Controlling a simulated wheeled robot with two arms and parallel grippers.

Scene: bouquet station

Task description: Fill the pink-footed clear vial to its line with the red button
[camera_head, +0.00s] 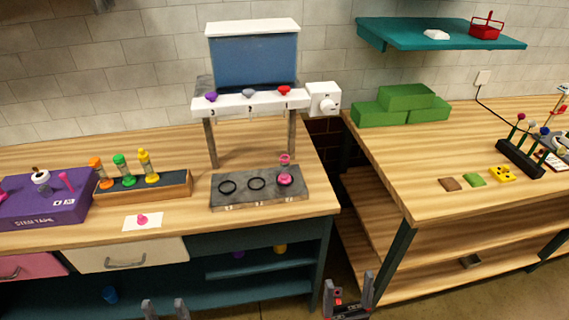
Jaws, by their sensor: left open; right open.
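The clear vial with the pink foot (285,171) stands upright at the right-hand spot of a grey stand plate (240,204), below the dispenser. Its pink foot is at the bottom and pink shows at its top; its fill level and line are too small to tell. The red button (284,91) is the rightmost on the dispenser's white bar (234,105), above the vial. My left gripper (166,309) is open and empty at the bottom edge, in front of the counter. My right gripper (348,296) is open and empty, in front of the gap between the counters.
A purple button (211,97) and a grey button (249,92) share the bar; a white dial box (323,99) is at its right. A wooden rack (178,187) holds orange, green and yellow vials. A pink piece (141,219) lies on a white card.

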